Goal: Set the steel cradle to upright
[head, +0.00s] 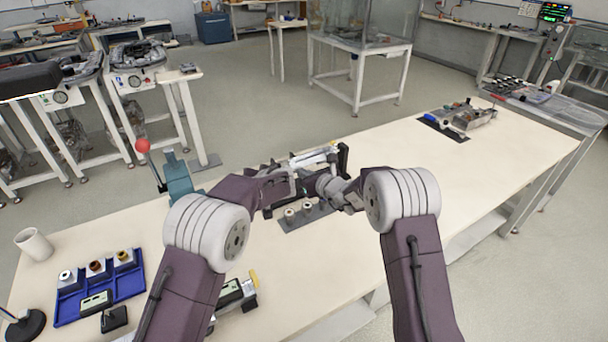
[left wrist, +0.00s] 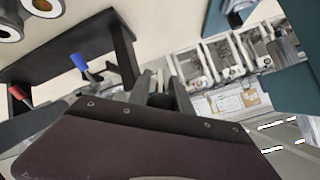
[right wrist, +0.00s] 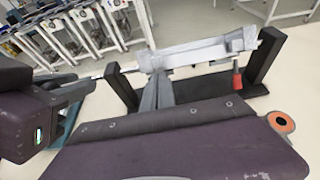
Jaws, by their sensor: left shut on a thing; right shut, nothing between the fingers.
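The steel cradle (head: 318,157) is a pale grey metal bar held between black end posts at the middle of the bench. In the right wrist view the cradle (right wrist: 195,53) spans between the posts; I cannot tell how far it is turned about its length. My left gripper (head: 279,180) is at its left end. The left wrist view shows its fingers (left wrist: 162,84) shut on a small dark knob (left wrist: 160,101), mostly hidden between them. My right gripper (head: 322,183) is in front of the cradle. The right wrist view shows its fingers (right wrist: 156,90) shut and empty, close to the cradle.
A red handle (right wrist: 237,80) hangs by the right post (right wrist: 266,55); a blue handle (left wrist: 79,62) shows by the stand. A teal lever stand (head: 178,176) with a red ball is left. A blue tray (head: 130,288) lies front left.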

